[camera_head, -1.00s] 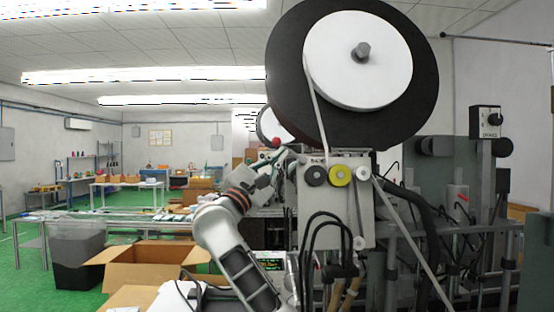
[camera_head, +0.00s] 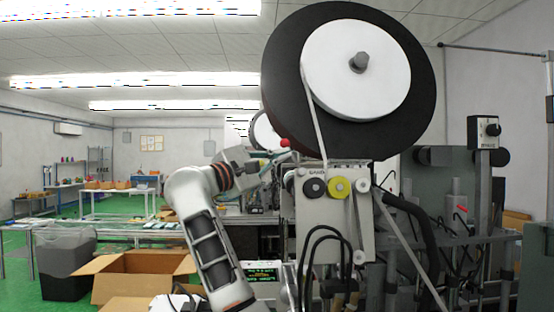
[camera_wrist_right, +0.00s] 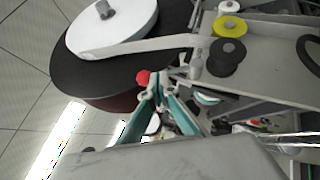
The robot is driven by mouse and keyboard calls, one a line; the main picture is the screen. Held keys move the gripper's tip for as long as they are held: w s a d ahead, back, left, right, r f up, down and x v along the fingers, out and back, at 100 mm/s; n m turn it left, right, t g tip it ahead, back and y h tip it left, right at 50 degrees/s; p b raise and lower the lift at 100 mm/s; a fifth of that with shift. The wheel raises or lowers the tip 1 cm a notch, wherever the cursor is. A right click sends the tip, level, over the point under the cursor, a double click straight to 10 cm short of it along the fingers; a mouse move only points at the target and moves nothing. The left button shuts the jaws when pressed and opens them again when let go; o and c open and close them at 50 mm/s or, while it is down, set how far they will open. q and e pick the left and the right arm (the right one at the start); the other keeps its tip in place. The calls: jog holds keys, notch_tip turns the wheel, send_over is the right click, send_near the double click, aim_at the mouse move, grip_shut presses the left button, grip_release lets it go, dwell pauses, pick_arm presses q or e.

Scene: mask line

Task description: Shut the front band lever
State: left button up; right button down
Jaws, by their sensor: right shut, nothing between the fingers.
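The front band lever shows a red ball knob (camera_head: 284,142) just below the left part of the large black reel. The knob also shows in the wrist view (camera_wrist_right: 143,77), beside the fingertips. My right gripper (camera_head: 287,156) is at the lever, just below the knob. In the wrist view its teal fingers (camera_wrist_right: 159,88) converge and are shut with nothing between them. They look very close to the lever; whether they touch it I cannot tell. The lever's lower part is mostly hidden by the fingers. My left gripper is not in view.
The black reel with its white hub (camera_head: 360,55) hangs above the gripper. A grey plate with black and yellow rollers (camera_head: 340,185) stands right of it, with a white band and black hoses. An open cardboard box (camera_head: 130,268) and a grey bin (camera_head: 65,265) stand at lower left.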

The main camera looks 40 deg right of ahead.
jog(key=shift+s+d+r, duration=0.25)
jog(key=shift+d+r, duration=0.55)
jog(key=shift+d, duration=0.25)
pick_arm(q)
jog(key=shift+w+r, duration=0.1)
